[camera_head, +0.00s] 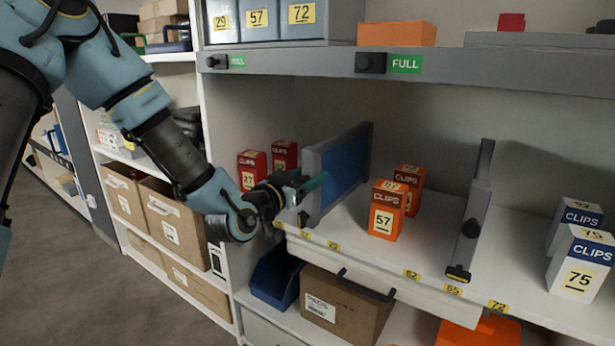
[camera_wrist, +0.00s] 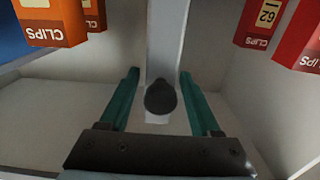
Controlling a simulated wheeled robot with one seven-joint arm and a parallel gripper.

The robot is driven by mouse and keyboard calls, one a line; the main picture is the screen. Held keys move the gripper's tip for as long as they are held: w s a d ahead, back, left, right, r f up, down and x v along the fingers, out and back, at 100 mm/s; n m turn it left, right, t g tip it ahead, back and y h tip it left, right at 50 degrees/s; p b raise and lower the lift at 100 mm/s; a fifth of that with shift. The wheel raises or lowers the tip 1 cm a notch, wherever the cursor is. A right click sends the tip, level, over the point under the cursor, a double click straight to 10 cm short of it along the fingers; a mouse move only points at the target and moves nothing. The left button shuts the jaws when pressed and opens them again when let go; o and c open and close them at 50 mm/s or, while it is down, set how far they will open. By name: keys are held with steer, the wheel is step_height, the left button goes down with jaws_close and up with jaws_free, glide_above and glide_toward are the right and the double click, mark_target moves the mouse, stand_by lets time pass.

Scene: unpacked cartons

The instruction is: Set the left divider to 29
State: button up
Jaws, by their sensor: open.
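The left divider (camera_head: 343,172) is an upright grey panel with a blue face, standing on the shelf between the red and the orange clip boxes. My gripper (camera_head: 308,185) is at its front edge. In the wrist view my gripper (camera_wrist: 160,76) is open, its teal fingers on either side of the divider's front edge (camera_wrist: 163,40) and dark knob (camera_wrist: 160,97). Gaps show between the fingers and the knob. A yellow label (camera_head: 333,245) on the shelf edge stands near the divider's foot; it is too small to read surely.
Red clip boxes (camera_head: 252,170) stand left of the divider, orange clip boxes (camera_head: 386,210) right of it. A second grey divider (camera_head: 474,215) stands further right, before white-and-blue boxes (camera_head: 580,265). The upper shelf edge (camera_head: 300,62) runs above. Bare shelf lies between orange boxes and second divider.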

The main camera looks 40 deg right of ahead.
steer(key=shift+c, duration=0.4)
jaws_close()
stand_by(0.9)
